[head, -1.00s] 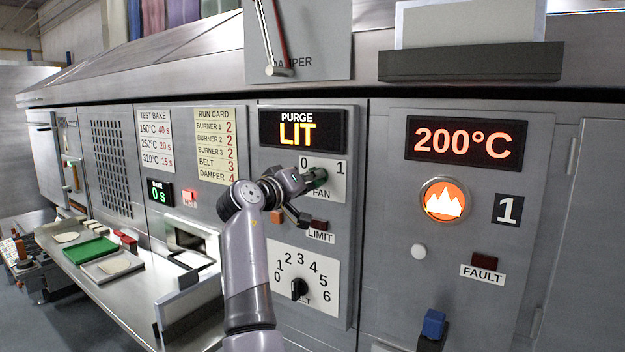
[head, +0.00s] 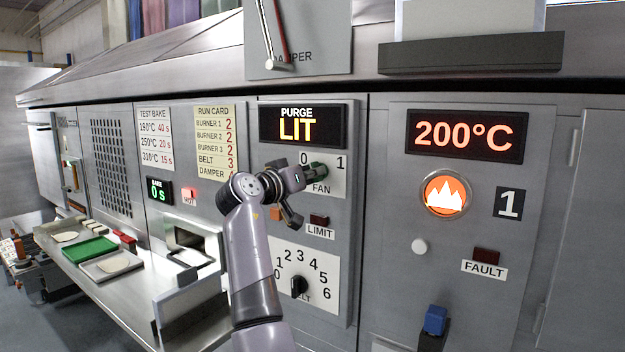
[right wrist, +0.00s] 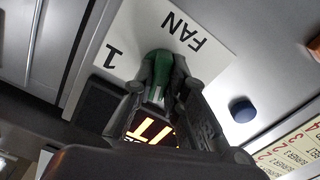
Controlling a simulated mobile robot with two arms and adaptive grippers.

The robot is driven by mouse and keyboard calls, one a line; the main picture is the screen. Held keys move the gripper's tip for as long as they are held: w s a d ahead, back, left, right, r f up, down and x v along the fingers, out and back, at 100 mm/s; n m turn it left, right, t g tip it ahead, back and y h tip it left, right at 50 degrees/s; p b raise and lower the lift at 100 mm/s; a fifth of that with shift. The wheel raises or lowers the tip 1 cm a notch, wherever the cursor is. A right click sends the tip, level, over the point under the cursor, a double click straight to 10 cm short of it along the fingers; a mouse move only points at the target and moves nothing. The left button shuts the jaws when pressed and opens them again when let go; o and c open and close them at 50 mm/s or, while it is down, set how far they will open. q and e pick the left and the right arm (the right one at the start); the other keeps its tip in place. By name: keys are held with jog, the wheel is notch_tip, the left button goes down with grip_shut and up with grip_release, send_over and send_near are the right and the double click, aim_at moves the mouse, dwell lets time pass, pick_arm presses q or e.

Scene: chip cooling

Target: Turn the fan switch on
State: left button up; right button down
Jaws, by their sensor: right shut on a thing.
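The fan switch (head: 317,169) is a green handle on a white plate (head: 339,187) marked 0, 1 and FAN. It also shows in the right wrist view (right wrist: 158,66), between the fingers. My right gripper (head: 308,172) is in front of the plate and shut on this handle, covering part of it. In the head view the handle points to the right, just below and left of the 1. In the right wrist view the plate shows upside down, with the 0 out of sight. My left gripper is not in view.
Above the plate a PURGE display (head: 297,126) reads LIT. Below are a dark LIMIT lamp (head: 319,220) and a BELT dial (head: 299,287). A 200°C display (head: 464,136) and a lit flame lamp (head: 445,194) are to the right. Trays lie on the left shelf.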

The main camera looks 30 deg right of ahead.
jog(key=m+b, duration=0.3)
jog(key=m, duration=0.9)
jog(key=shift+b, duration=0.35)
jog(key=shift+m, duration=0.3)
jog(key=c, duration=1.6)
grip_release()
jog(key=v, duration=1.2)
